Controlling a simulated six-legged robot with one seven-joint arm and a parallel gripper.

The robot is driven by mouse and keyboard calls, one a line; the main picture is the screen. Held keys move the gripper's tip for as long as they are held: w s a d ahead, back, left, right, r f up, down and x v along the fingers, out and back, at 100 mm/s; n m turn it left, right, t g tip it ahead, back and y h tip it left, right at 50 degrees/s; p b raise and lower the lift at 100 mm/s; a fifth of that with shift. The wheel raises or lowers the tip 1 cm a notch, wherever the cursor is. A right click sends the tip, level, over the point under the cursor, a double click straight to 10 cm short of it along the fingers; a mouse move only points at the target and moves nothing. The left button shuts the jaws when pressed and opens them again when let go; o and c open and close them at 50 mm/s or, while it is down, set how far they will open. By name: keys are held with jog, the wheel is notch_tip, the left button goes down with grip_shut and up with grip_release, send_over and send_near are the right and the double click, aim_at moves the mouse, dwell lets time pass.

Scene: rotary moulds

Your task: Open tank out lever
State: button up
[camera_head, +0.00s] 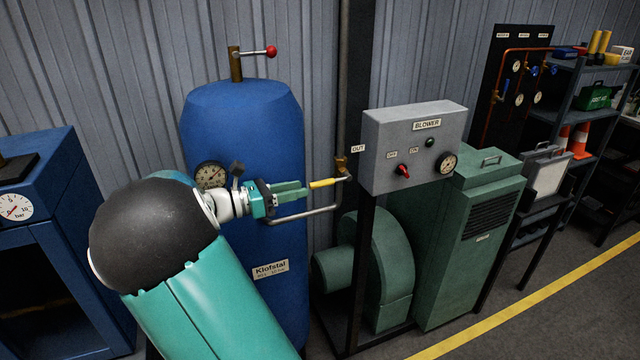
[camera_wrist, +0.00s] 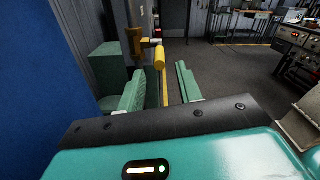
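The tank out lever (camera_head: 323,183) is a short yellow handle on a brass valve (camera_head: 341,165) beside the OUT label (camera_head: 358,148), right of the blue tank (camera_head: 243,130). It points left, towards my gripper (camera_head: 306,189). In the wrist view the yellow lever (camera_wrist: 160,57) lies just ahead of and between the two green fingers of my gripper (camera_wrist: 160,72), with its brass valve (camera_wrist: 135,42) behind it at the left. The fingers are apart and empty. The lever's near end is close to the fingertips; I cannot tell whether it is between them.
A grey blower control box (camera_head: 415,148) stands right of the valve, on a dark post. A bent pipe (camera_head: 305,216) runs just below my gripper. A red-knobbed lever (camera_head: 270,51) tops the tank. The green blower (camera_head: 382,265) is lower right. Open floor (camera_wrist: 235,75) shows at the right in the wrist view.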

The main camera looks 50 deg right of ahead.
aim_at(322, 183)
jog(key=x, duration=0.7)
jog(key=shift+d, duration=0.25)
grip_shut()
